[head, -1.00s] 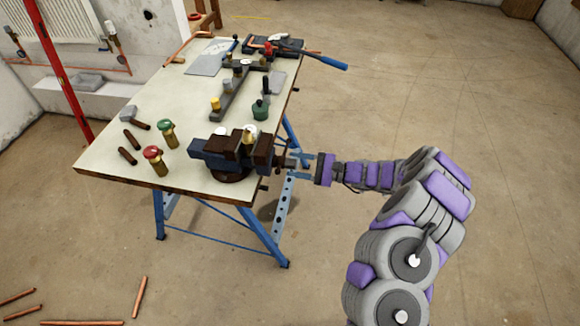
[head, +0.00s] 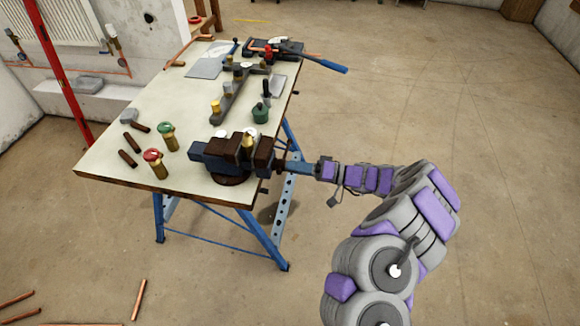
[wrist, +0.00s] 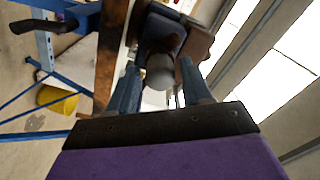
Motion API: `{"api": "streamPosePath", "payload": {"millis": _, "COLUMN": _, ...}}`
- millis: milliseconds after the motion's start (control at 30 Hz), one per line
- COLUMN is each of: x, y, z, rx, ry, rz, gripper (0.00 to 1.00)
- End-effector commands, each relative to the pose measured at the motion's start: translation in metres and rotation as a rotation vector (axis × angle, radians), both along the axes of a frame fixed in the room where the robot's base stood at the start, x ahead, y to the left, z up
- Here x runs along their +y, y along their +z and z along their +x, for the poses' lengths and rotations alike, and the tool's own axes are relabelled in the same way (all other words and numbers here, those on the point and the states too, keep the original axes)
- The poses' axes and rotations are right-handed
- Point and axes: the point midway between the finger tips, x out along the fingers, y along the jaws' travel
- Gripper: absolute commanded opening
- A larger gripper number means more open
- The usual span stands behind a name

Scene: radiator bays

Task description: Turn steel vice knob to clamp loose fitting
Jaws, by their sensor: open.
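The dark blue and brown vice (head: 212,158) is on the near right corner of the workbench. A small brass fitting (head: 248,140) stands upright at its jaws; I cannot tell how tightly it is held. The steel knob (wrist: 160,72) shows in the wrist view as a rounded grey end, between my two blue-grey fingers. My gripper (head: 285,167) is level with the vice at its right end. It also shows in the wrist view (wrist: 158,88), open, with fingers on either side of the knob. Contact with the knob cannot be told. In the head view the knob is hidden.
The workbench (head: 105,172) carries valves with green (head: 167,130) and red (head: 152,156) caps, a green pot (head: 260,113) and a pipe bender (head: 275,50). A dark bench handle (wrist: 45,25) and a yellow bucket (wrist: 57,98) show in the wrist view. Floor to the right is clear.

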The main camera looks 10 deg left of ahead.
Motion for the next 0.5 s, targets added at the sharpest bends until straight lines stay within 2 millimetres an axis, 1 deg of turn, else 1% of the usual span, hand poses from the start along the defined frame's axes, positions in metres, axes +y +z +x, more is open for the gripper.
{"api": "streamPosePath", "payload": {"millis": 100, "x": 0.0001, "y": 0.0001, "z": 0.0000, "rx": -0.115, "ry": 0.001, "rz": -0.004, "gripper": 0.49}}
{"api": "streamPosePath", "payload": {"millis": 200, "x": 0.0002, "y": 0.0001, "z": 0.0000, "rx": -0.166, "ry": 0.001, "rz": -0.006, "gripper": 0.49}}
{"api": "streamPosePath", "payload": {"millis": 500, "x": 0.0005, "y": 0.0000, "z": -0.0001, "rx": -0.175, "ry": 0.001, "rz": -0.006, "gripper": 0.49}}
